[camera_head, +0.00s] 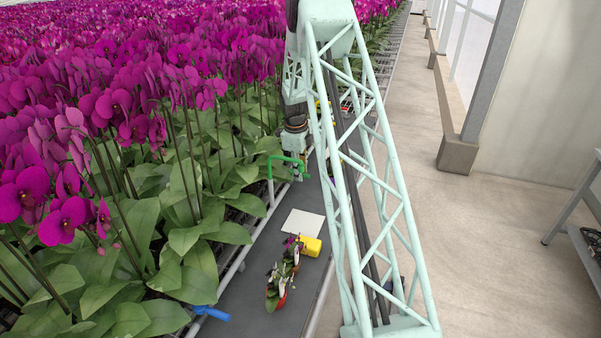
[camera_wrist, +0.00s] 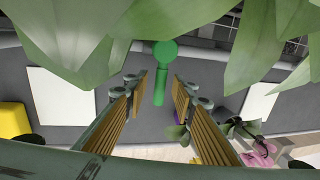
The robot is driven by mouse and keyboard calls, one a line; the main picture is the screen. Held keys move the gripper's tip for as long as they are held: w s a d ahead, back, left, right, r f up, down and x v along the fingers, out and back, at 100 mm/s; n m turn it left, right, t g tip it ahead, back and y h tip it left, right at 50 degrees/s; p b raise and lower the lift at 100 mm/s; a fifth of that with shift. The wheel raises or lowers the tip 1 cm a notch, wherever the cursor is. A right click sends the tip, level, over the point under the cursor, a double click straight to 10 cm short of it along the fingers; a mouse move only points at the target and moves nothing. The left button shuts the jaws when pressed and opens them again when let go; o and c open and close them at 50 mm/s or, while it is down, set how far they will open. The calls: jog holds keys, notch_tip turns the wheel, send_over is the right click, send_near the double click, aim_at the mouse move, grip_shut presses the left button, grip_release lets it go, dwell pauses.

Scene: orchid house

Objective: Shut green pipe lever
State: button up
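The green pipe lever (camera_wrist: 165,53) shows in the wrist view as a round green head with a short bar pointing down between my fingers. In the head view it is a bent green bar (camera_head: 284,158) at the left edge of the grey bench, beside the orchid leaves. My gripper (camera_wrist: 158,86) is open, with one tan-padded finger on each side of the lever bar. Visible gaps separate both fingers from the bar. In the head view my gripper (camera_head: 300,173) is at the bar's right end, and its fingers are small and hard to make out.
Large orchid leaves (camera_wrist: 75,35) hang close above the lever. A white sheet (camera_head: 303,223), a yellow block (camera_head: 312,246) and a red-potted orchid (camera_head: 275,302) are on the bench nearer the camera. A blue lever (camera_head: 211,313) is at the bench's lower left.

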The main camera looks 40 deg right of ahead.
jog(key=shift+r, duration=0.15)
notch_tip(320, 180, up, 11)
jog(key=s+a, duration=0.1)
jog(key=a, duration=0.1)
jog(key=shift+r, duration=0.2)
dwell(0.5)
dwell(0.4)
jog(key=shift+a+r, duration=0.15)
